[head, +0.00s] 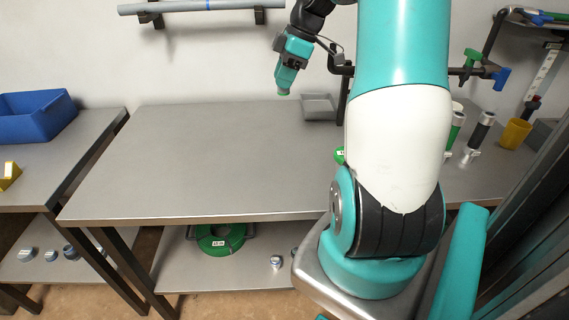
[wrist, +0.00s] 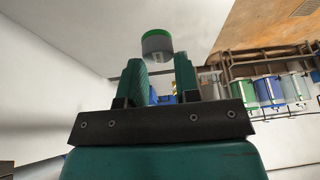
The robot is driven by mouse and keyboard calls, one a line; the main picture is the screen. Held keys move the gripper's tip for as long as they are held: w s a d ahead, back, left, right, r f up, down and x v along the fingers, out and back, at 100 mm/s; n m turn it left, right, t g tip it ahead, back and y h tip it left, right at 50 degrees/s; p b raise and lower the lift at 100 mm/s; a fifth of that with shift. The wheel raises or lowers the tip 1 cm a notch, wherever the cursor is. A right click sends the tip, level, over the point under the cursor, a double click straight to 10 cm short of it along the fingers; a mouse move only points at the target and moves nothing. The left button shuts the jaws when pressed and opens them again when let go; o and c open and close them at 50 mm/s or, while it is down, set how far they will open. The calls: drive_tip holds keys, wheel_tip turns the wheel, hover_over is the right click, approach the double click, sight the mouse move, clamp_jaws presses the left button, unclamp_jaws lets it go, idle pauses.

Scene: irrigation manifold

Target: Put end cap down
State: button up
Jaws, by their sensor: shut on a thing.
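The end cap (wrist: 157,44) is a short cylinder, grey with a green band, at the fingertips of my gripper (wrist: 160,66) in the wrist view. My gripper is shut on it. The cap is in the air, clear of the bench top. A small grey tray (head: 319,113) sits on the bench to the right of the gripper.
The bench's left and middle are bare. My arm hides part of its right side. A pipe with green and blue valve handles (head: 501,78), dark cylinders (head: 480,130) and a yellow cup (head: 515,133) are at right. A blue bin (head: 37,118) stands on the left table.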

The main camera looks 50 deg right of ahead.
wheel_tip(320, 180, down, 20)
drive_tip(key=shift+r+b, duration=0.2)
drive_tip(key=shift+b, duration=0.2)
drive_tip(key=o, duration=0.9)
drive_tip(key=shift+f, duration=0.1)
drive_tip(key=shift+o, duration=0.2)
